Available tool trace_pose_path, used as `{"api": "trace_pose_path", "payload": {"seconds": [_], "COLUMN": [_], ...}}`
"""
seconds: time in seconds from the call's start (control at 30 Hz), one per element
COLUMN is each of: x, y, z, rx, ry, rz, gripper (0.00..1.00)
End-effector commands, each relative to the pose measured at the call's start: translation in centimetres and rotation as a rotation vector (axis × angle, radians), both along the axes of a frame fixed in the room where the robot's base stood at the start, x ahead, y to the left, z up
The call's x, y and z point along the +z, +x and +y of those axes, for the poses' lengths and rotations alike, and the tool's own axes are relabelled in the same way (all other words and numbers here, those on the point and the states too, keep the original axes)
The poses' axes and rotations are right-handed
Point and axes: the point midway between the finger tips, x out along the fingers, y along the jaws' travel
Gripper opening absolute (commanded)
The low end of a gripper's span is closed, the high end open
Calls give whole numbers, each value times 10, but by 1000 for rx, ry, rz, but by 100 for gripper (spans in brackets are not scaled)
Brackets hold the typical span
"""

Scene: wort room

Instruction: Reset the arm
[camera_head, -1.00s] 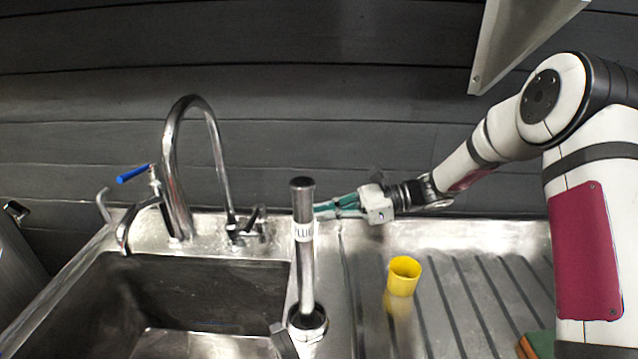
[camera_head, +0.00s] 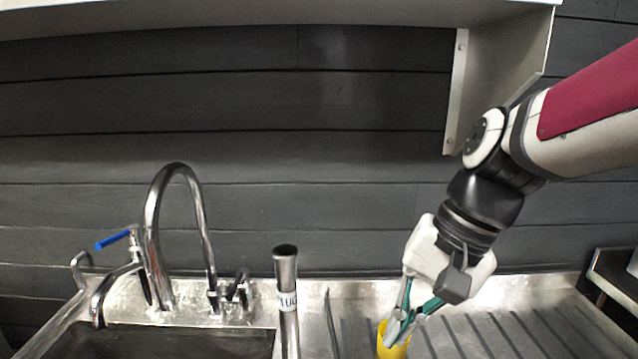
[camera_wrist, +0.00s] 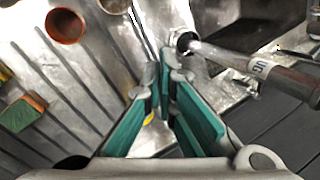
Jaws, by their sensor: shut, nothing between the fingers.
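My gripper (camera_head: 398,332) has a white body and teal-padded fingers and hangs from my arm at the right of the head view, pointing down. In the wrist view its fingers (camera_wrist: 164,78) come together at the tips with nothing held. In the head view the fingertips lie in front of or over the yellow cup (camera_head: 388,351), which is partly hidden and cut off by the bottom edge. I cannot tell whether they touch it. A bit of yellow shows beside the fingers in the wrist view (camera_wrist: 148,118).
A metal standpipe (camera_head: 288,300) with a label stands beside the sink (camera_head: 160,342), left of my gripper. A curved faucet (camera_head: 151,215) is further left. A shelf bracket (camera_head: 500,75) hangs above. The ribbed drainboard (camera_head: 520,333) holds a brown cup (camera_wrist: 66,25) and a sponge (camera_wrist: 22,112).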

Motion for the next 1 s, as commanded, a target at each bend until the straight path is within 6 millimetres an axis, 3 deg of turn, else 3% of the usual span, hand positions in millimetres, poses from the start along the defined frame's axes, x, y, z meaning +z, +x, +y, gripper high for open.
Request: {"api": "trace_pose_path", "payload": {"seconds": [0.2,0.4,0.63,1.0], "x": [11,12,11,11], "y": [-48,-81,-98,-99], "z": [-39,-71,-89,-90], "rx": [144,262,327,333], "ry": [-183,-332,-419,-427], "rz": [-189,-327,-400,-405], "gripper": [0,0,0,0]}}
